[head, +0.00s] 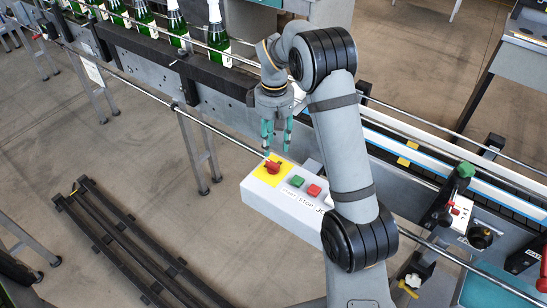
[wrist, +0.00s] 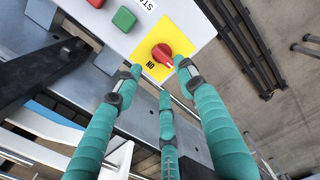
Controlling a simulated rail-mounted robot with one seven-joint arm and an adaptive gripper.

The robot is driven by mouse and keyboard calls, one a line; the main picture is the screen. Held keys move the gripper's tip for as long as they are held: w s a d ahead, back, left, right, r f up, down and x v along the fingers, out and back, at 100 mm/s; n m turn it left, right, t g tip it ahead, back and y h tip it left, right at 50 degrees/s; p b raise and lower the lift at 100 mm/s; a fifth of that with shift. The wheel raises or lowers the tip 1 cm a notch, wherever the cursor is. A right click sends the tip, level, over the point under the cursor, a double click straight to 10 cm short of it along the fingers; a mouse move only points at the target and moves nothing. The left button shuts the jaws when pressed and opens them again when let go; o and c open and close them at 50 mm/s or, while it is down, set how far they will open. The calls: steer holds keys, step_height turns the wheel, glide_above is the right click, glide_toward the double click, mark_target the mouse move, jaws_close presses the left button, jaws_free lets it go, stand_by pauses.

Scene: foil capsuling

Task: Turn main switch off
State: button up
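The main switch is a red rotary knob (head: 272,167) on a yellow plate (head: 265,177), at the left end of a white control box (head: 285,205). In the wrist view the knob (wrist: 163,54) shows near the top middle, with the word ON by the plate's lower-left edge. My gripper (head: 277,150) is above the box, pointing down close to the knob. Its teal fingers (wrist: 158,80) are spread open and empty. The knob appears just beyond the fingertips, between the outer two. I see no finger closed on it.
A green button (head: 297,181) and a red button (head: 314,190) sit right of the switch on the same box. A metal rail (head: 225,133) runs behind the box. Green bottles (head: 180,32) stand on the conveyor at the back left.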

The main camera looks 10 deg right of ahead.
mark_target(274, 162)
step_height(274, 162, down, 8)
steer(key=shift+p, duration=0.35)
steer(key=shift+c, duration=0.7)
steer(key=c, duration=0.8)
steer(key=shift+r, duration=0.1)
jaws_close()
